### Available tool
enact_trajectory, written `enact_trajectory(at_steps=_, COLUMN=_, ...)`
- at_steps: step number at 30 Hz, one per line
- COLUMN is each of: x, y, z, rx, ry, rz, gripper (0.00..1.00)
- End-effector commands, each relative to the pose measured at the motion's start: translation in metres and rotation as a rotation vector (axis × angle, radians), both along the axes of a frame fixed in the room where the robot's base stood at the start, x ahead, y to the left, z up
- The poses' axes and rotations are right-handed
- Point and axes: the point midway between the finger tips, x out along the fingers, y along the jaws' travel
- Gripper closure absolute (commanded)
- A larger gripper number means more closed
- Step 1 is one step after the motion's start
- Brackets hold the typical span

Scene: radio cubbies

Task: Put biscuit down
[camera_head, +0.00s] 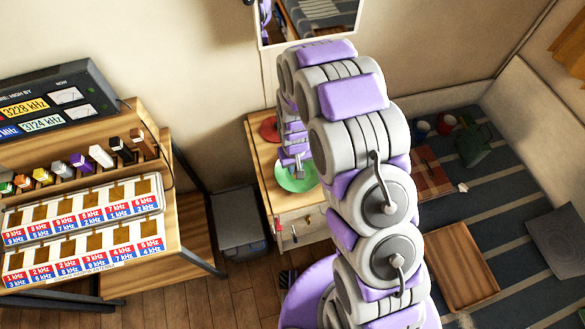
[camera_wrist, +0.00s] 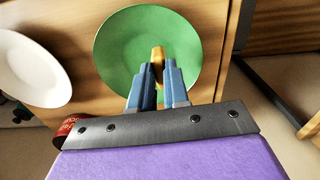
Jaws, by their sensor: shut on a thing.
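The biscuit (camera_wrist: 158,54) is a small orange-tan piece, and only its end shows between the blue fingertips of my gripper (camera_wrist: 160,70) in the wrist view. My gripper is shut on it. The biscuit is in front of the green plate (camera_wrist: 120,48) in that view; I cannot tell whether it touches the plate. In the head view the green plate (camera_head: 297,182) lies on the wooden cabinet (camera_head: 285,206), with my gripper (camera_head: 294,160) over it and partly hidden by my arm.
A red plate (camera_head: 269,127) lies farther back on the cabinet. The wrist view shows a white plate (camera_wrist: 28,70) at left and a red can (camera_wrist: 66,130) near my gripper. A shelf desk (camera_head: 185,200) with radio gear stands left. A wooden tray (camera_head: 462,265) lies right.

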Motion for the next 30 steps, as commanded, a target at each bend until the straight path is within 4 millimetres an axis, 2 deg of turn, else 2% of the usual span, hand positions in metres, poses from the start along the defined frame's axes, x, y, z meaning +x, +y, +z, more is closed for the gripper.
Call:
enact_trajectory(at_steps=8, x=0.016, y=0.007, z=-0.001, rx=0.002, ry=-0.005, rz=0.000, gripper=1.00)
enact_trajectory(at_steps=15, x=0.014, y=0.006, z=-0.036, rx=0.000, ry=0.001, rz=0.000, gripper=1.00)
enact_trajectory(at_steps=24, x=0.014, y=0.006, z=-0.037, rx=-0.001, ry=-0.001, rz=0.000, gripper=1.00)
enact_trajectory(at_steps=25, x=0.014, y=0.006, z=-0.037, rx=-0.001, ry=-0.001, rz=0.000, gripper=0.83)
enact_trajectory(at_steps=30, x=0.014, y=0.006, z=-0.036, rx=0.000, ry=-0.002, rz=0.000, gripper=0.66)
